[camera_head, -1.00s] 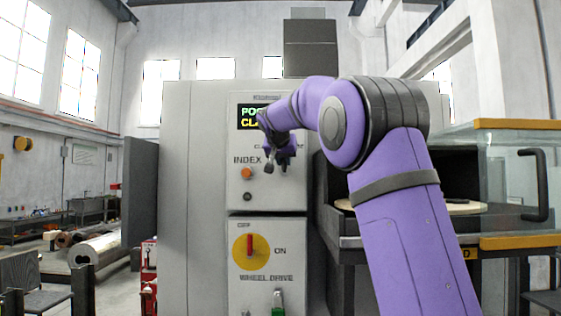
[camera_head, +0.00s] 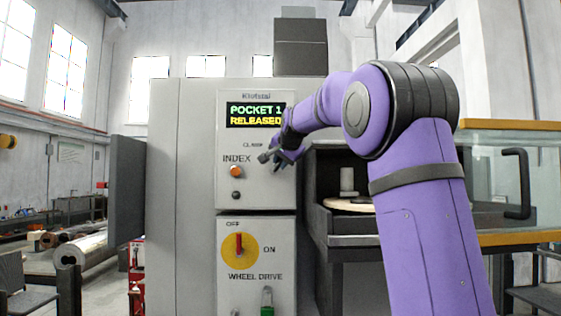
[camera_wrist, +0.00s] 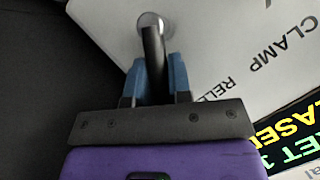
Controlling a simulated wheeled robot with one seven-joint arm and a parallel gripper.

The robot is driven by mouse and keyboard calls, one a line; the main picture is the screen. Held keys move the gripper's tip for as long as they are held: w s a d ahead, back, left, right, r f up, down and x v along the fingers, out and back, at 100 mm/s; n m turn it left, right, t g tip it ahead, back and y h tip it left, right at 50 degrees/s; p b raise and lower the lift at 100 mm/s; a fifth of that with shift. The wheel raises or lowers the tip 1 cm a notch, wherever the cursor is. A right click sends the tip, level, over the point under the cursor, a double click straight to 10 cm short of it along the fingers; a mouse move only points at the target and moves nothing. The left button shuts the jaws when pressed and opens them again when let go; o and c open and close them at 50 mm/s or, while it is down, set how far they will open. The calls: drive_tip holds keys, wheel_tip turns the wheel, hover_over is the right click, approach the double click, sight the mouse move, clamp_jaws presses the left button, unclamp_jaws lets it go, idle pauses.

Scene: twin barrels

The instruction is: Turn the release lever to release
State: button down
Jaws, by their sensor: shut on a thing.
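The release lever (camera_wrist: 153,52) is a dark bar on a round metal hub on the pale control panel, in the wrist view. The blue fingers of my gripper (camera_wrist: 157,68) are shut on it from both sides. The words CLAMP and part of RELEASE are printed beside it. In the head view my gripper (camera_head: 281,156) is at the panel's right edge, below the display (camera_head: 254,115), which reads POCKET 1 RELEASED. The lever is small and largely hidden by my gripper there.
An orange INDEX button (camera_head: 236,172) and a small black knob sit left of my gripper. The yellow wheel-drive dial (camera_head: 240,251), with a red handle, is below. An open dark bay with a round pale disc (camera_head: 348,204) is at right, beside a glazed door (camera_head: 514,183).

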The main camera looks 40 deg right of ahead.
idle(0.4)
drive_tip(key=c, duration=1.1)
unclamp_jaws()
drive_tip(key=shift+o, duration=0.2)
drive_tip(key=v, duration=1)
drive_tip(key=shift+s+r, duration=0.25)
drive_tip(key=shift+s, duration=0.05)
drive_tip(key=shift+c, duration=0.2)
